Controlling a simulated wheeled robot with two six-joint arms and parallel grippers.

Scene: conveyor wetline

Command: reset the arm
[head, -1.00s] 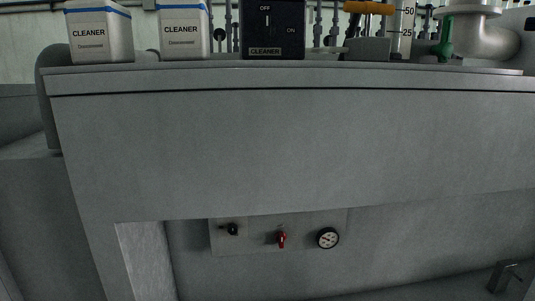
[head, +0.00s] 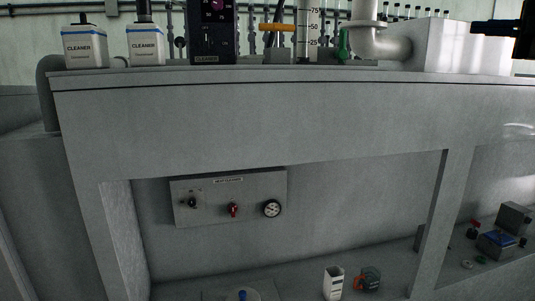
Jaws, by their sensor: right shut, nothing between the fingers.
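My right gripper (head: 482,28) shows at the upper right edge of the head view as a dark shape, its fingers pointing left. It is shut and empty. It is in front of a pale block-shaped housing (head: 455,48) on the counter; I cannot tell how far apart they are. Most of my right arm is outside the picture. My left gripper is not in view.
Two cleaner containers (head: 84,48), a black control box (head: 213,45), a level gauge (head: 307,42) and a pipe (head: 375,42) stand on the grey counter (head: 250,120). Below are a knob panel (head: 228,197), a white container (head: 333,284) and a mug (head: 367,279).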

